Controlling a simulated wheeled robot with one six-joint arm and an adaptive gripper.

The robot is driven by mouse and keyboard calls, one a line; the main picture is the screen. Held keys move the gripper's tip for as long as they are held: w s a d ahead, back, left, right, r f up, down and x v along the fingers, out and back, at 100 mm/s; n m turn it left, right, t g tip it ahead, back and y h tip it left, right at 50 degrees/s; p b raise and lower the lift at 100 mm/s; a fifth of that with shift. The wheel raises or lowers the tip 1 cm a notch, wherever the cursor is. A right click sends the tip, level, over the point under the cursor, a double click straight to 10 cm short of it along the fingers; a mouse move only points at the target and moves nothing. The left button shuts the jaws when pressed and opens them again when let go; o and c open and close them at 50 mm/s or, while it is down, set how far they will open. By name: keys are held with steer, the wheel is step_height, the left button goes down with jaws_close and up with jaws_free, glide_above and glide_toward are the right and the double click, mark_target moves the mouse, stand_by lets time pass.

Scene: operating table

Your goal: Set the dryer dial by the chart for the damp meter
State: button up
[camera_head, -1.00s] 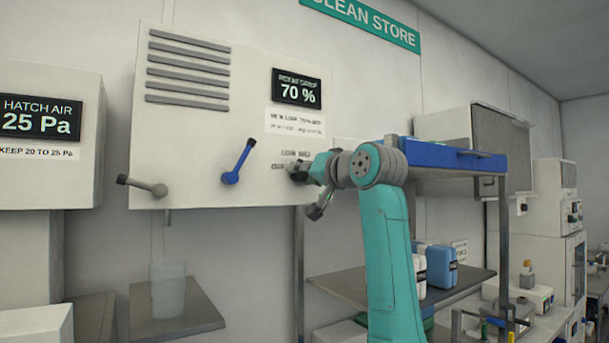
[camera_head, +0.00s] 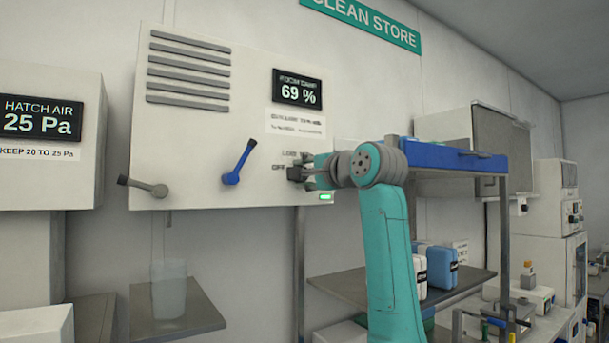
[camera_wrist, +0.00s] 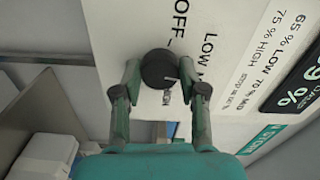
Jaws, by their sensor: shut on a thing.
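The dryer (camera_head: 200,130) is a pale wall box with grey vents. Its damp meter (camera_head: 297,90) reads 69 %. The chart (camera_head: 295,124) under it is blurred here; in the wrist view its text (camera_wrist: 265,65) reads 65 % LOW, 70 % MID, 75 % HIGH. The dark round dial (camera_wrist: 159,67) sits between my gripper's fingers, and my gripper (camera_head: 298,174) is shut on it. OFF, LOW and HIGH labels show around the dial, with MID partly covered. I cannot tell which setting the dial points at.
A blue lever (camera_head: 239,162) and a grey lever (camera_head: 143,186) stick out left of the dial. A hatch air display (camera_head: 38,117) reads 25 Pa. A shelf rack with a blue top (camera_head: 455,158) stands close to the right of my arm.

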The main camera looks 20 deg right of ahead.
steer(key=shift+m, duration=1.6)
steer(key=o, duration=1.1)
steer(key=shift+o, duration=0.2)
steer(key=v, duration=1.2)
steer(key=shift+w, duration=0.1)
